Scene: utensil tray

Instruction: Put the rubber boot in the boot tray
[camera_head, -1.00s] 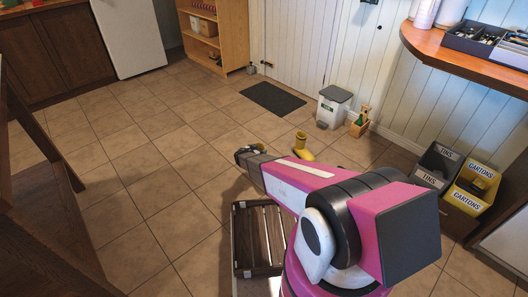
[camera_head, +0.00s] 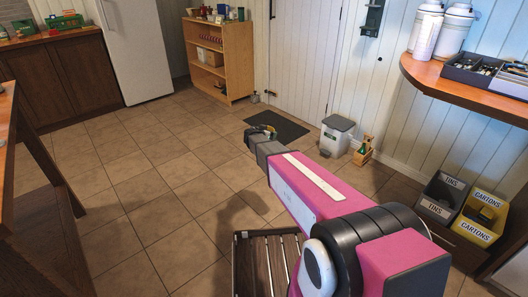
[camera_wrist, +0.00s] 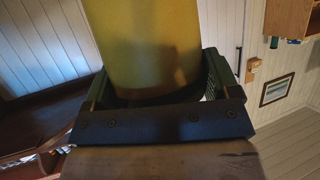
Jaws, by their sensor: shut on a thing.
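The yellow rubber boot (camera_wrist: 143,45) fills the upper middle of the wrist view, held between the dark jaws of my gripper (camera_wrist: 157,88). Only a plain yellow part of it shows there; the rest is out of frame.
A dark mat (camera_head: 290,128) lies before the door. A white bin (camera_head: 336,137) and a small wooden caddy (camera_head: 363,152) stand by the wall. Tins (camera_head: 441,197) and cartons (camera_head: 480,217) boxes are at the right. The tiled floor at left centre is clear.

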